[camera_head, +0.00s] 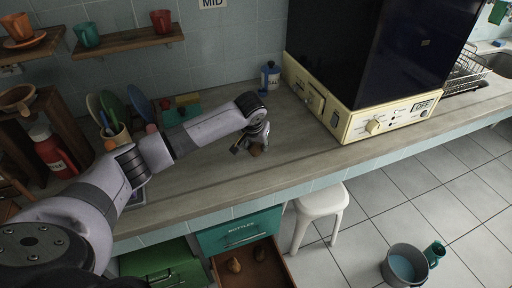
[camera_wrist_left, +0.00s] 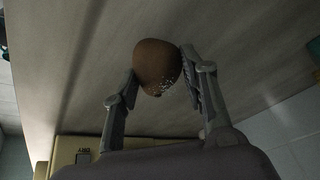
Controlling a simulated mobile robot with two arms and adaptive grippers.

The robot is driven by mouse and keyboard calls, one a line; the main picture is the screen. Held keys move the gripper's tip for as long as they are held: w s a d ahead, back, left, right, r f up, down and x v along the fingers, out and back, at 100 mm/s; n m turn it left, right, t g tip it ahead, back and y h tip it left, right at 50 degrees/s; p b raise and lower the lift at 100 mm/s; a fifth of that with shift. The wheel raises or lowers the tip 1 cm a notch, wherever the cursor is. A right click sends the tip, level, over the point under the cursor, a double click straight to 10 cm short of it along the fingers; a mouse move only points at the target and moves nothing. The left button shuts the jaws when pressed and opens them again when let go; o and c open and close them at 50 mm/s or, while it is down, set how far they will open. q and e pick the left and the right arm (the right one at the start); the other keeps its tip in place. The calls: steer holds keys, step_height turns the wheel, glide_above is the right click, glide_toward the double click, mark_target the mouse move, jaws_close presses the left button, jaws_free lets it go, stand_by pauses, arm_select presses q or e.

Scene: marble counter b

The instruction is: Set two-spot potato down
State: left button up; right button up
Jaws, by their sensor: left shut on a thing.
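A brown potato (camera_wrist_left: 157,62) sits between the two fingers of my left gripper (camera_wrist_left: 160,72) in the left wrist view, with small pale specks on its lower side. I cannot make out two distinct spots on it. In the head view my left gripper (camera_head: 252,143) points down over the counter (camera_head: 200,181), and only a small part of the potato (camera_head: 255,152) shows beneath it. The gripper is shut on the potato. I cannot tell whether the potato touches the counter. My right gripper is not in view.
A cream appliance (camera_head: 370,122) stands to the right of the gripper. A blue bottle (camera_head: 270,76) and a teal box (camera_head: 182,108) stand behind. Below, an open drawer (camera_head: 280,271) holds two brown lumps (camera_head: 234,265). A white stool (camera_head: 321,201) stands beside it. The counter's front stretch is clear.

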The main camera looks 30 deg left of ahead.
arm_select(q)
steer(key=shift+f, duration=0.95)
steer(key=shift+f, duration=0.1)
steer(key=o, duration=1.3)
steer(key=v, duration=1.2)
